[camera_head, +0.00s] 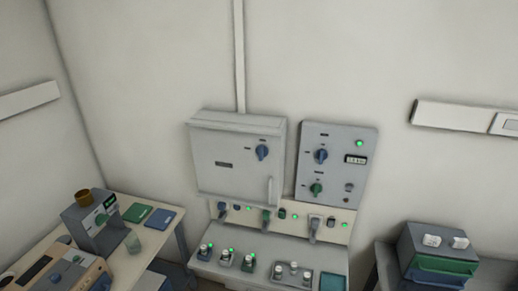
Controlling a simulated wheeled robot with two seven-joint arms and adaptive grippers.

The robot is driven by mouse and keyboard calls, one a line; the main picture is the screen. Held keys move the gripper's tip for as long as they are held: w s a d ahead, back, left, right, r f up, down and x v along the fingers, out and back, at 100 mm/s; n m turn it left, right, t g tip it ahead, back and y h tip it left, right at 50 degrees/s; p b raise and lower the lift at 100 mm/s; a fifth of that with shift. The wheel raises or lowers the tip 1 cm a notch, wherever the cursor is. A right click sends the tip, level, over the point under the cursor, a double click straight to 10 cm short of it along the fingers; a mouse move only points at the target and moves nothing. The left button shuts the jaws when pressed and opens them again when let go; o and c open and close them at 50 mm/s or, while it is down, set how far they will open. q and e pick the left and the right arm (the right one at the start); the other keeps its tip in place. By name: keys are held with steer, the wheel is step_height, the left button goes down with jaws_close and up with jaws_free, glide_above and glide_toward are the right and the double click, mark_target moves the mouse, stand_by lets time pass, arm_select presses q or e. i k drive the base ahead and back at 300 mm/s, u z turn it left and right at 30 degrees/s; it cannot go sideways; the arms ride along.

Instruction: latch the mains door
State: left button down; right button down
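A grey wall cabinet, which looks like the mains cabinet, hangs on the back wall. Its front door (225,180) looks closed or nearly closed; I cannot tell whether it is latched. A blue rotary knob (262,152) sits at the door's upper right, and a pale upright handle (270,190) at its lower right. A small dark label (225,164) is on the door. Neither of my grippers is in view.
Right of the cabinet is a control panel (337,165) with blue and green knobs, a display and a green lamp. Below stands a grey bench (240,272) with switches, plugs and green lamps. Side tables hold a grey machine (97,222) left and a green-fronted box (437,262) right.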

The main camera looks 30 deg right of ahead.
mark_target(261, 151)
steer(key=z, duration=0.7)
steer(key=k, duration=0.25)
steer(key=z, duration=0.8)
steer(key=i, duration=0.45)
steer(key=u, duration=0.05)
